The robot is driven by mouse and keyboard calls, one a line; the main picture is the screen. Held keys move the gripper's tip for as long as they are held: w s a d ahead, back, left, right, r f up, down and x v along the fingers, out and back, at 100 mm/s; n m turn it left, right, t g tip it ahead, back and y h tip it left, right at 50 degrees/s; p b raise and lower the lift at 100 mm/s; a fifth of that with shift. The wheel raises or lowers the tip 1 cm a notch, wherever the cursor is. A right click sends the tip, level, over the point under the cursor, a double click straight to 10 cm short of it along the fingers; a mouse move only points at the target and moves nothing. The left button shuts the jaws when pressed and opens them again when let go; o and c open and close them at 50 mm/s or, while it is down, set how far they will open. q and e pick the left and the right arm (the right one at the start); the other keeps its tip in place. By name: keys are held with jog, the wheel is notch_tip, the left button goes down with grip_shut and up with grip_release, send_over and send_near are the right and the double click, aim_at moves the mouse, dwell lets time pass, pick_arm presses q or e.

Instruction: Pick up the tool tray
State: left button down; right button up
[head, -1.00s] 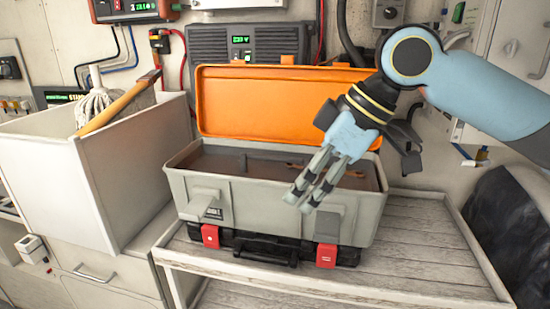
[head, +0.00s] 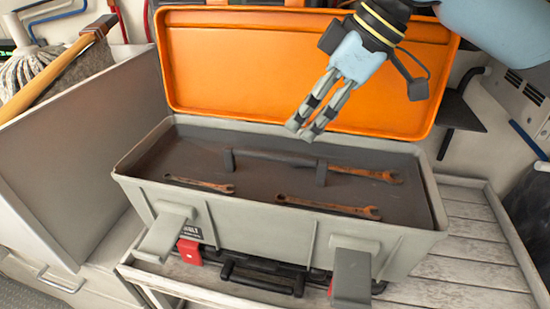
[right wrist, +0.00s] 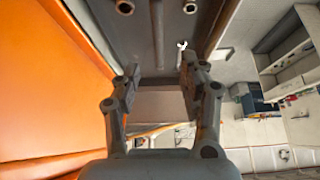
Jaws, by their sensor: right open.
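The tool tray (head: 250,177) is a dark grey-brown tray set inside the open grey toolbox (head: 270,222). A dark raised handle (head: 275,157) spans its middle. Rusty wrenches lie on it: one at the left (head: 200,184), one at the front right (head: 328,207) and one behind the handle's right end (head: 368,174). My right gripper (head: 304,131) is open and empty, pointing down above the tray near the handle, apart from it. In the right wrist view its open fingers (right wrist: 160,76) frame part of the grey tray (right wrist: 220,12). My left gripper is not in view.
The orange lid (head: 240,75) stands open close behind my right gripper. The toolbox rests on a slatted wooden bench (head: 465,260), with free slats at the right.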

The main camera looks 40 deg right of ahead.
aim_at(275, 154)
jog(key=shift+w+f, duration=0.25)
jog(key=shift+f, duration=0.1)
jog(key=x, duration=0.4)
jog(key=shift+s+a+b, duration=0.2)
jog(key=shift+a+b, duration=0.1)
jog(key=shift+b, duration=0.1)
jog(key=shift+w+f, duration=0.15)
jog(key=shift+f, duration=0.1)
jog(key=shift+w+f, duration=0.1)
jog(key=shift+f, duration=0.1)
jog(key=b+x, duration=0.4)
jog(key=b, duration=0.3)
jog(key=shift+w+f, duration=0.25)
jog(key=shift+f, duration=0.1)
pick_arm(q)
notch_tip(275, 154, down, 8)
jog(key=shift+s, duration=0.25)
pick_arm(e)
jog(key=shift+r, duration=0.1)
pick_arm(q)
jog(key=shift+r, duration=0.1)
pick_arm(e)
jog(key=shift+c, duration=0.2)
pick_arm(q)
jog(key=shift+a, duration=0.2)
pick_arm(e)
grip_shut()
